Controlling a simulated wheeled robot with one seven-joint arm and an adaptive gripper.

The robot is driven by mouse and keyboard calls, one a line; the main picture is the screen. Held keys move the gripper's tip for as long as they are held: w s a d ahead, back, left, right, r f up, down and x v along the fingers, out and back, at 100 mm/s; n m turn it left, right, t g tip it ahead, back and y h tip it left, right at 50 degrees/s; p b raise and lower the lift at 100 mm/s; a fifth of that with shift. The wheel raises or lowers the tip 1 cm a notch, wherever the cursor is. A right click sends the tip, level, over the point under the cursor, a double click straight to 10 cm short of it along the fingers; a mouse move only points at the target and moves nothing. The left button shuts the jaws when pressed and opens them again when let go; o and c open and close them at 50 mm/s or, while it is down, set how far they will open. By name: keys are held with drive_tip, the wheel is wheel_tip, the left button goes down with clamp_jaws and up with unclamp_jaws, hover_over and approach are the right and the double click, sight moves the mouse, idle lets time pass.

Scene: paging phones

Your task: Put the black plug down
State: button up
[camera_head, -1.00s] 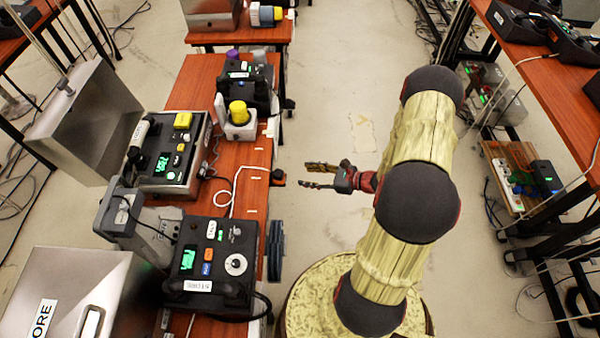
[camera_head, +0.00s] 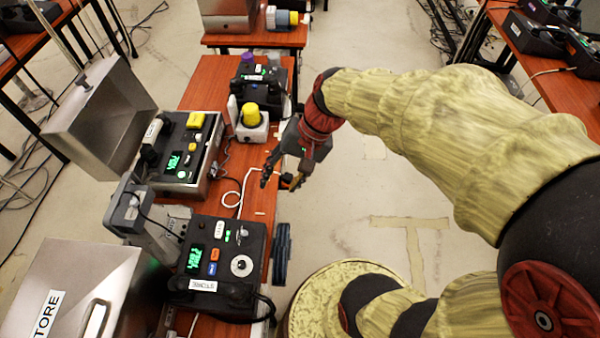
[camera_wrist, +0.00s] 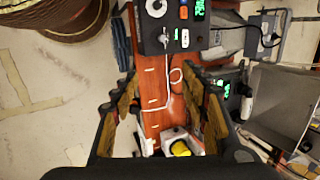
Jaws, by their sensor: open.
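My gripper (camera_head: 275,184) is open above the right edge of the wooden table, its fingers pointing down. In the wrist view its two spread fingers (camera_wrist: 160,82) frame a strip of that table. A white cable (camera_head: 232,205) with a loop lies on the table and runs toward the edge under my gripper; it also shows in the wrist view (camera_wrist: 167,95). I cannot make out the black plug in either current view. The cable's end near the table edge is hidden or unclear by my fingers. Nothing is clearly seen held between the fingers.
A black phone unit (camera_head: 222,262) stands in front of the cable. A steel-lidded phone box (camera_head: 180,160) is to its left. A white device with a yellow knob (camera_head: 250,122) stands behind. The floor (camera_head: 370,240) right of the table is bare.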

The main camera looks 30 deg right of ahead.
drive_tip(key=s+d+r+n+t+h, duration=0.1)
drive_tip(key=s+r+n+t+h, duration=0.2)
drive_tip(key=s+r+n, duration=0.3)
drive_tip(key=shift+s+r+n+t+h, duration=0.45)
drive_tip(key=shift+r+h, duration=0.25)
drive_tip(key=shift+r, duration=1.1)
